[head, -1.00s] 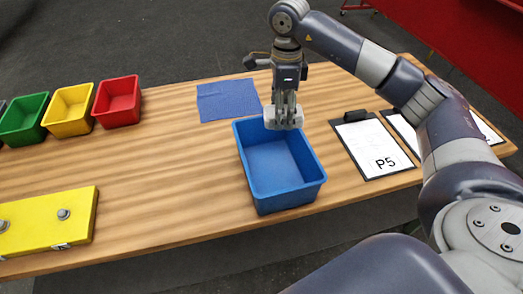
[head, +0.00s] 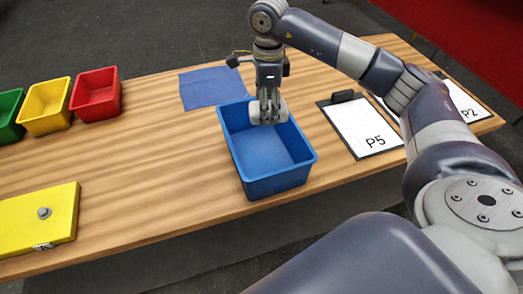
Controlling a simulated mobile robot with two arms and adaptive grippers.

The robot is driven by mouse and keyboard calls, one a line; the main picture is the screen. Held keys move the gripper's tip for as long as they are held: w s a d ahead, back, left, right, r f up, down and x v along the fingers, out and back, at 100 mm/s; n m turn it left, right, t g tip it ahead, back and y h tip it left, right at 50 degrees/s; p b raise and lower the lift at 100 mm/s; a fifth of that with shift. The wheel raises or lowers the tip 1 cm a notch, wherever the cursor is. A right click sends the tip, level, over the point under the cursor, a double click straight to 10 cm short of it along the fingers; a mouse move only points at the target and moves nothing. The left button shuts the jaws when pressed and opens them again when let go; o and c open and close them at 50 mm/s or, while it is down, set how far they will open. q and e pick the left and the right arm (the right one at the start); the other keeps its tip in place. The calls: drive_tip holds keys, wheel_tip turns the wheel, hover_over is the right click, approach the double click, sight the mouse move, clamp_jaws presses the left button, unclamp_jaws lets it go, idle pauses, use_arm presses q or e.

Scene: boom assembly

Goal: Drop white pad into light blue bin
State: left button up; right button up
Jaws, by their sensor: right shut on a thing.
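The light blue bin (head: 247,177) stands open on the wooden table and looks empty inside; it appears mid-blue here. My right gripper (head: 268,110) points down over the far part of the bin's opening. It is shut on the white pad (head: 256,116), a small whitish piece at its fingertips. The fingers partly cover the pad. I cannot tell exactly how high the pad is above the bin floor. My left gripper is out of view.
A blue cloth (head: 213,88) lies behind the bin. A clipboard marked P5 (head: 362,127) lies to its right. Red (head: 96,95), yellow (head: 45,106) and green bins (head: 8,116) stand at left. A yellow block (head: 35,218) lies front left. The table (head: 140,160) between is clear.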

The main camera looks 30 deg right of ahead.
drive_tip(key=o, duration=1)
drive_tip(key=shift+o, duration=0.6)
drive_tip(key=shift+r, duration=0.45)
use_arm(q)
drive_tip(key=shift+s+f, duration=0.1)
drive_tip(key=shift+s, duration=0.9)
use_arm(e)
wheel_tip(320, 180, up, 11)
